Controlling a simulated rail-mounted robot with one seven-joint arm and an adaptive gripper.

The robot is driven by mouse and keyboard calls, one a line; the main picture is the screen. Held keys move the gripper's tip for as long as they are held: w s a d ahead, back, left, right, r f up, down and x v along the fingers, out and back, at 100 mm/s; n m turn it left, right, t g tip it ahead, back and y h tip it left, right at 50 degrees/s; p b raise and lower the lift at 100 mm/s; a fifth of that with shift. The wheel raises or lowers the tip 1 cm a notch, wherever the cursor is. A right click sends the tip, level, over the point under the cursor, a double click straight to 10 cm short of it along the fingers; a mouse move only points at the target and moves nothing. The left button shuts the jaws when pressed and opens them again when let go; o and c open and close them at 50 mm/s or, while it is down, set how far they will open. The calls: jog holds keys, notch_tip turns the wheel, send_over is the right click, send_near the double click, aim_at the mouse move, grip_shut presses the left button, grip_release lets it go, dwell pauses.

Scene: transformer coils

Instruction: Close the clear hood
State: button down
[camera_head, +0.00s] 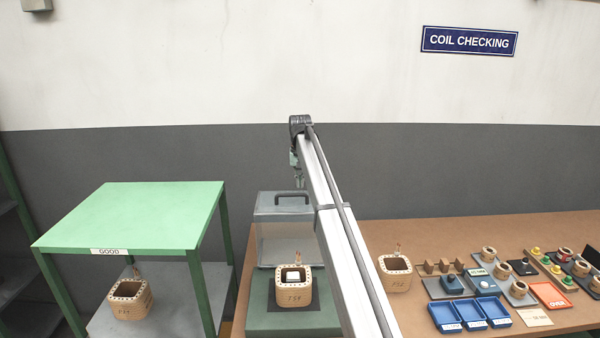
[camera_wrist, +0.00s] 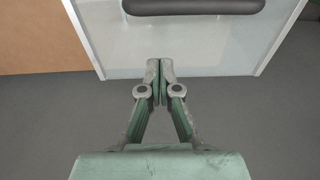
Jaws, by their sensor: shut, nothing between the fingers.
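The clear hood (camera_head: 272,214) stands raised at the back of the green tester base (camera_head: 285,322), with its dark handle (camera_head: 290,194) at the top. A tan coil (camera_head: 293,292) with a white block in its opening sits on the base in front of the hood, uncovered. My gripper (camera_head: 299,182) is above and close to the handle, partly hidden by my arm. In the wrist view my gripper (camera_wrist: 160,82) is shut and empty. Its fingertips overlap the edge of the clear hood panel (camera_wrist: 200,52); the dark handle (camera_wrist: 193,5) is apart from them. Contact cannot be told.
A green-topped stand (camera_head: 135,215) marked GOOD is at left, with a coil (camera_head: 130,299) on its lower shelf. The brown table (camera_head: 450,232) holds another coil (camera_head: 395,272), blue trays (camera_head: 444,318) and several small parts at right. My arm crosses the middle of the view.

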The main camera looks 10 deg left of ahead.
aim_at(300, 201)
jog(key=shift+f+p, duration=0.3)
jog(key=shift+f, duration=0.55)
jog(key=s, duration=0.1)
jog(key=s+p, duration=0.1)
jog(key=s, duration=0.1)
jog(key=shift+s+d+r+p, duration=0.25)
jog(key=shift+s+d+p, duration=0.05)
jog(key=shift+s+p, duration=0.1)
jog(key=shift+f, duration=0.1)
jog(key=shift+s, duration=0.1)
